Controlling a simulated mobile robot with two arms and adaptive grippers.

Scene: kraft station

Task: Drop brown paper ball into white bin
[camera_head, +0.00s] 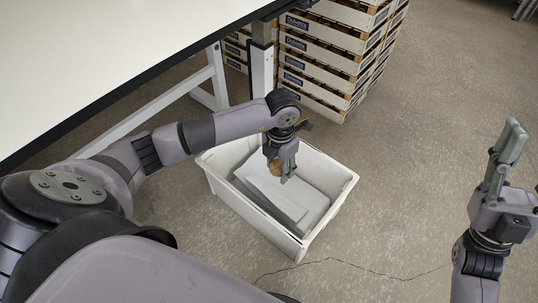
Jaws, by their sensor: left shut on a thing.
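The white bin (226,186) stands on the floor in the middle of the view. My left gripper (285,174) points down over the bin, within its outline. It is shut on the brown paper ball (274,167), which shows only in part beside the fingers. The ball's exact height above the bin's contents is hard to tell. My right gripper (512,150) is at the right edge, pointing up, away from the bin. Its fingers overlap from this angle, so its opening is unclear.
Pale flat pieces (278,188) lie inside the bin. A white table (100,50) with a dark edge is at the upper left, its pale legs (212,78) behind the bin. Stacked wooden crates (320,60) stand at the back. The floor (415,150) to the right is clear.

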